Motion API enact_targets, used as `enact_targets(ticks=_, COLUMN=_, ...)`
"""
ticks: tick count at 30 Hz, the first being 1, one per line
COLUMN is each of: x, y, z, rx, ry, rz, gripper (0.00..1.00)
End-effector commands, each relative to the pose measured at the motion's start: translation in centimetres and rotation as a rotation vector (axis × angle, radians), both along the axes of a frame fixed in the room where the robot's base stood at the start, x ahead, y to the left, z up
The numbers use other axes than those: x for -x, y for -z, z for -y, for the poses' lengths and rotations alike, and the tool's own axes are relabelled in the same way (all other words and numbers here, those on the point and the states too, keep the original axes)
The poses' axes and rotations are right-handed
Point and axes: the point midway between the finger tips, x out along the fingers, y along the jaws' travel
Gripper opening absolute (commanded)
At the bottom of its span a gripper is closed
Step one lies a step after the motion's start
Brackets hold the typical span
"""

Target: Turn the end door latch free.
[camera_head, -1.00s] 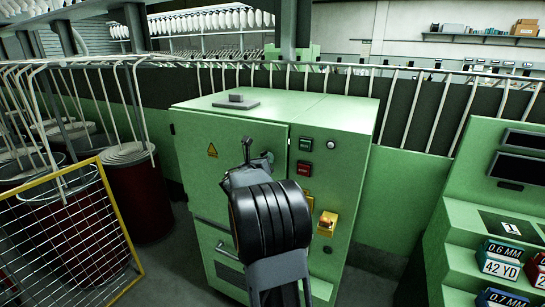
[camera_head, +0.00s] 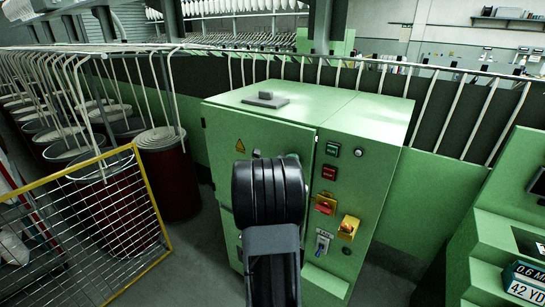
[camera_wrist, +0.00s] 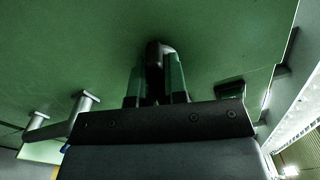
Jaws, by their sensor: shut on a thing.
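The green cabinet door (camera_head: 222,150) faces me in the head view. In the wrist view the dark latch (camera_wrist: 154,52) stands out from the green door face, between the fingers of my gripper (camera_wrist: 156,80). My gripper is shut on the latch, with one finger on each side. In the head view my own black wrist covers the latch and nearly all of the gripper. I cannot tell the exact angle of the latch.
Right of the door are a red-and-yellow switch (camera_head: 325,204) and a yellow switch box (camera_head: 348,227). A yellow-edged mesh guard (camera_head: 110,205) and red cans (camera_head: 165,180) stand left. A green machine (camera_head: 490,245) stands right. Some grey floor shows between.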

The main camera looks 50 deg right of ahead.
Motion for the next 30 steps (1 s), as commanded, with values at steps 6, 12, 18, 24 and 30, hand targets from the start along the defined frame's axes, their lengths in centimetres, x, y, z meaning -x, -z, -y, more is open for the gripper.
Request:
enact_targets(ticks=6, x=0.8, y=-0.2, z=0.7, rx=0.007, ry=0.014, rz=-0.15, gripper=0.0)
enact_targets(ticks=12, x=0.2, y=-0.2, z=0.2, rx=0.014, ry=0.003, rz=-0.24, gripper=0.0)
enact_targets(ticks=18, x=-0.4, y=-0.1, z=-0.2, rx=0.019, ry=-0.01, rz=-0.286, gripper=0.0)
enact_targets(ticks=24, x=-0.7, y=0.0, z=-0.5, rx=0.021, ry=-0.015, rz=-0.301, gripper=0.0)
enact_targets(ticks=30, x=-0.7, y=0.0, z=-0.5, rx=0.022, ry=-0.016, rz=-0.303, gripper=0.0)
